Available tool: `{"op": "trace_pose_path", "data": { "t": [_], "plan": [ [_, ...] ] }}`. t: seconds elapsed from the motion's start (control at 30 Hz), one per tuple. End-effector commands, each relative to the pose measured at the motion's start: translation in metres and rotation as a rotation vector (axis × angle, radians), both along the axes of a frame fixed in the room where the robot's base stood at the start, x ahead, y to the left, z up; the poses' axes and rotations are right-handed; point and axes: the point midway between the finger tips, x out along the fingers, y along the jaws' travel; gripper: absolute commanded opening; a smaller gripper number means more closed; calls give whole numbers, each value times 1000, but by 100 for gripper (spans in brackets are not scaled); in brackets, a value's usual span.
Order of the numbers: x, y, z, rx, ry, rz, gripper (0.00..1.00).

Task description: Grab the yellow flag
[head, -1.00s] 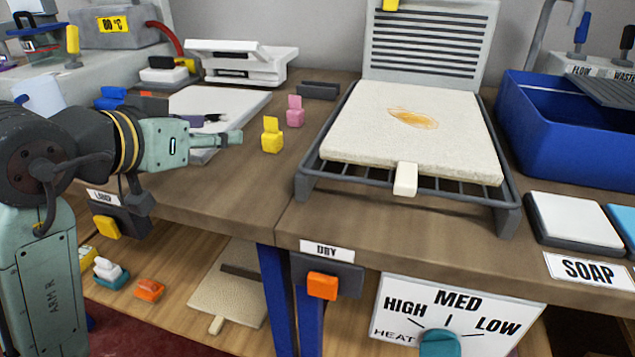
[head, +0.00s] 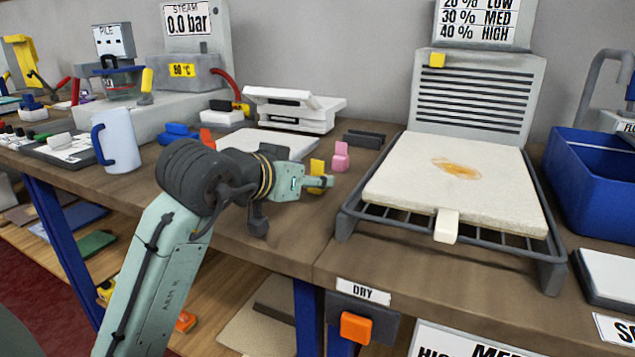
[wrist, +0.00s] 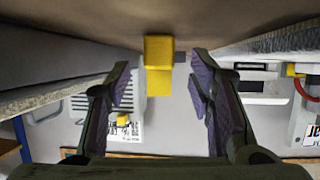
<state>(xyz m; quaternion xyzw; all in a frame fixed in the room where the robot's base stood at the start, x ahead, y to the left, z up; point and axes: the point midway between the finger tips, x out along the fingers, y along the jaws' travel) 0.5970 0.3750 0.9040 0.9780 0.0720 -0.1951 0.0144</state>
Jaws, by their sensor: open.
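The yellow flag (head: 316,169) stands on the brown table left of the rack, partly hidden by my gripper (head: 322,182) in the head view. My gripper is level and points right, with its fingertips at the flag. In the wrist view, which is upside down, the yellow flag (wrist: 158,52) stands out from the table in the gap between the two fingers of my gripper (wrist: 158,85). The fingers are spread, with clear space on both sides of the flag. I see no finger touching it.
A pink flag (head: 341,157) stands just behind and right of the yellow one. The dark wire rack (head: 346,222) with a stained cream rug piece (head: 400,185) is to the right. A white mug (head: 118,142) and a white scale-like device (head: 292,108) stand to the left and behind.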

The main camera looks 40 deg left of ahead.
Motion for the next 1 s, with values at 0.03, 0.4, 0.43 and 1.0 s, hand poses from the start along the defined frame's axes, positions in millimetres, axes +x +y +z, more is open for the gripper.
{"op": "trace_pose_path", "data": {
  "t": [0.03,0.4,0.43,1.0],
  "plan": [
    [7,0,-2,0,0,-1,48],
    [16,2,-7,0,-1,0,48],
    [16,2,-7,0,-1,0,46],
    [16,2,-7,0,-1,-1,8]
  ]
}}
